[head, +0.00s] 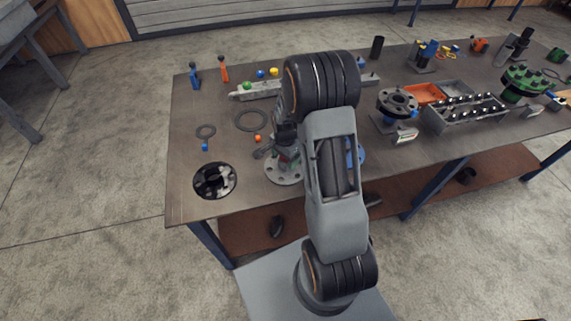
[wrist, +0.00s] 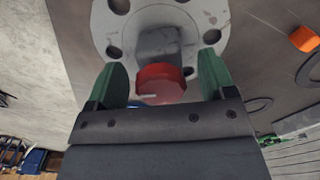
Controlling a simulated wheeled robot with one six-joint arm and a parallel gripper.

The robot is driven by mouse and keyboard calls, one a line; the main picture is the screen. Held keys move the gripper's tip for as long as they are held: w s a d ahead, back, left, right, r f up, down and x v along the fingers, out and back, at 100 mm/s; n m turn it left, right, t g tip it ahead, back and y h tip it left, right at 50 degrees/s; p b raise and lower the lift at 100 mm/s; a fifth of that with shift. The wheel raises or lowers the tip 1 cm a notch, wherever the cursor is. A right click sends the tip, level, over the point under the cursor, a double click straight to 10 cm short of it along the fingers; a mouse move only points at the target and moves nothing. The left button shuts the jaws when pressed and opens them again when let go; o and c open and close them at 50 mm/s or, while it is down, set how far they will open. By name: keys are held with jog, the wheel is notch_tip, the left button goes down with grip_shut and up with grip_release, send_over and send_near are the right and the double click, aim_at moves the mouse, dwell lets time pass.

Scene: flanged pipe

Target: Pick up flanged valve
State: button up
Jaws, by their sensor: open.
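The flanged valve (wrist: 160,48) shows in the wrist view as a pale grey flange with bolt holes, a darker grey block on it and a red round part (wrist: 160,83). My gripper (wrist: 163,77) is open, with one green-padded finger on each side of the red part and a visible gap on both sides. In the head view the valve's grey flange (head: 279,177) rests on the table near its front edge. My gripper (head: 284,150) is right at the valve there. My arm hides much of the valve from the head camera.
The workbench (head: 188,215) holds a black round dish (head: 215,181) with parts at front left. Two rings, a small orange piece (head: 258,139) and a blue piece (head: 205,147) lie nearby. Another flanged piece (head: 397,101) and a grey bin (head: 465,113) stand to the right.

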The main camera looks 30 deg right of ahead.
jog(key=shift+f, duration=1.2)
jog(key=shift+w+r, duration=0.1)
grip_shut()
